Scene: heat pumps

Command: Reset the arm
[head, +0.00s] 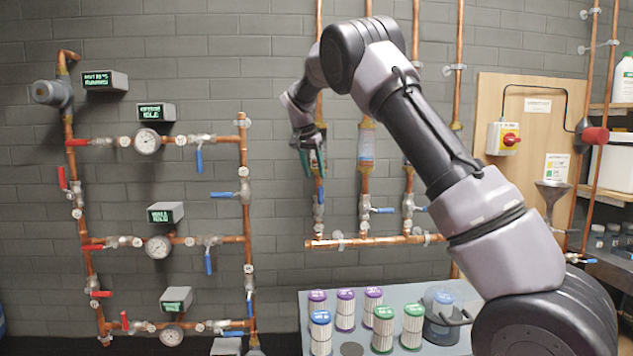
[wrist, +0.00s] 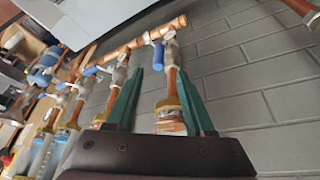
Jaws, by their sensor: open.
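My arm (head: 430,130) is raised and bent, reaching across the head view from the lower right toward the wall pipes. My gripper (head: 312,170) hangs at its end, in front of the leftmost of several vertical copper pipes with clear filter housings. In the wrist view the two green fingers of my gripper (wrist: 160,75) are apart. A copper pipe with a blue-handled valve (wrist: 168,55) shows between them. Nothing is clearly held. I cannot tell how far the fingers are from the pipe, and the arm hides part of the pipework.
A grey table (head: 284,316) in front holds several purple-, blue- and green-topped filter cartridges and a dark container (head: 441,324). Pipework with gauges (head: 147,144) and valves covers the left wall. A wooden panel with a red switch (head: 510,139) is at right.

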